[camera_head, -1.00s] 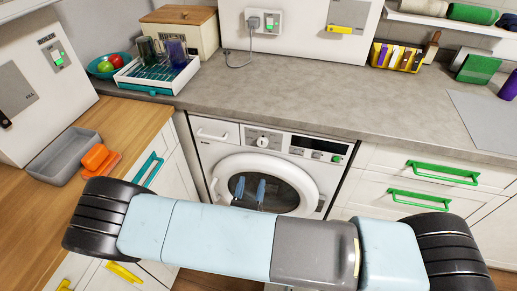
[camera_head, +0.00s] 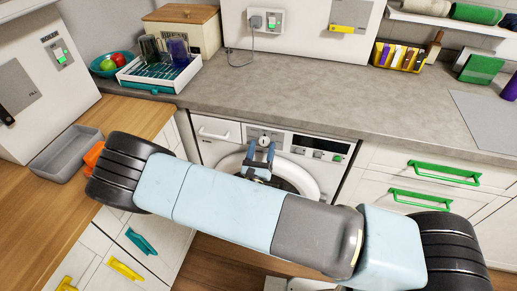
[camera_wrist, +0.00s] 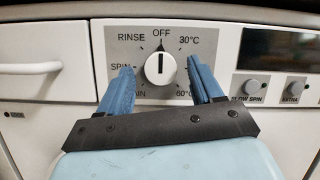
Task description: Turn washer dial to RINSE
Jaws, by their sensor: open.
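The washer (camera_head: 308,174) stands under the counter, with a white front and a round door partly hidden by my arm. Its dial (camera_wrist: 160,68) is a white round knob on a grey label plate, with its pointer up at OFF. RINSE (camera_wrist: 131,37) is printed just left of OFF, with SPIN below it and 30°C to the right. My gripper (camera_wrist: 160,88) is open, its two blue fingers on either side of the dial in the wrist view. In the head view my gripper (camera_head: 261,152) is just below the dial (camera_head: 264,141). I cannot tell whether the fingers touch it.
The washer's drawer handle (camera_wrist: 27,68) is left of the dial. The SLOW SPIN button (camera_wrist: 251,87) and a dark display are to the right. The counter edge (camera_head: 290,127) overhangs just above the panel. Green-handled drawers (camera_head: 443,172) are to the right.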

